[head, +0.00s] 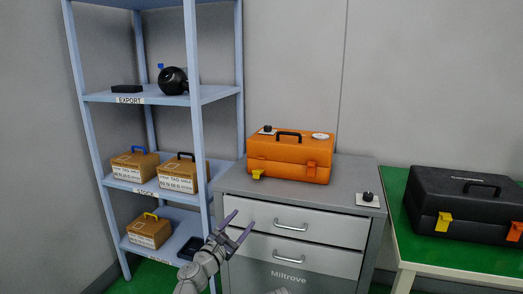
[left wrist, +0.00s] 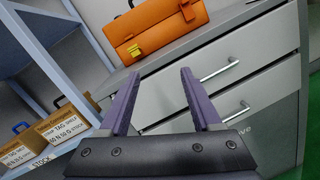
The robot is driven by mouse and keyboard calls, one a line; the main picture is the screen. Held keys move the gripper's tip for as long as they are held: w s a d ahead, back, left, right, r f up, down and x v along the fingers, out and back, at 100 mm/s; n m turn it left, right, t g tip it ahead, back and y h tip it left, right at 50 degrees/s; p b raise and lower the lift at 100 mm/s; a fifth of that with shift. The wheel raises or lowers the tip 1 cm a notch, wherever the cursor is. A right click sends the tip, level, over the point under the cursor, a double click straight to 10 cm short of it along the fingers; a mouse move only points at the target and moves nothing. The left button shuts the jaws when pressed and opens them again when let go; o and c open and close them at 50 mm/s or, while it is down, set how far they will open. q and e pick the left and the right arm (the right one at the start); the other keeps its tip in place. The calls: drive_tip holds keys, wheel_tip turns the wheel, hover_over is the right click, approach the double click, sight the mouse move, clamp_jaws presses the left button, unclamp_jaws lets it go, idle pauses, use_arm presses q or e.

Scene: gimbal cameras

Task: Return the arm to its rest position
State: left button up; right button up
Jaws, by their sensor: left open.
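My left gripper (head: 237,226) is open and empty, with purple fingers spread in front of the grey drawer cabinet (head: 233,271). In the left wrist view the open fingers (left wrist: 158,95) frame the cabinet's drawer fronts, with nothing between them. In the head view the fingers overlap the left part of the drawer fronts; I cannot tell whether they touch. The upper drawer (head: 315,228) appears to stand out slightly. My right gripper is not in view.
A blue shelf rack (head: 225,100) with boxes stands at the left, close to my left arm. An orange case (head: 290,155) sits on the cabinet. A black case (head: 465,205) lies on the green table (head: 440,255) at right.

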use_arm(q)
drive_tip(key=s+d+f+m+g, duration=0.2)
drive_tip(key=s+f+m+g, duration=0.3)
drive_tip(key=f+m, duration=0.35)
drive_tip(key=s+d+f+m+g, duration=0.1)
drive_tip(key=s+f+m+g, duration=0.5)
drive_tip(key=m, duration=0.4)
drive_tip(key=s+a+f+m+g+y, duration=0.5)
drive_tip(key=s+a+f+m+y, duration=0.35)
drive_tip(key=a, duration=0.45)
drive_tip(key=s+d+f+m+g+y, duration=0.1)
drive_tip(key=s+d+m+y, duration=0.15)
drive_tip(key=s+d, duration=0.6)
wheel_tip(320, 180, up, 28)
drive_tip(key=w+d+p, duration=0.1)
drive_tip(key=d+p, duration=0.1)
drive_tip(key=p, duration=2.6)
drive_tip(key=shift+h, duration=0.4)
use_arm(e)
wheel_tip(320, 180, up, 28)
use_arm(q)
drive_tip(key=shift+f, duration=0.15)
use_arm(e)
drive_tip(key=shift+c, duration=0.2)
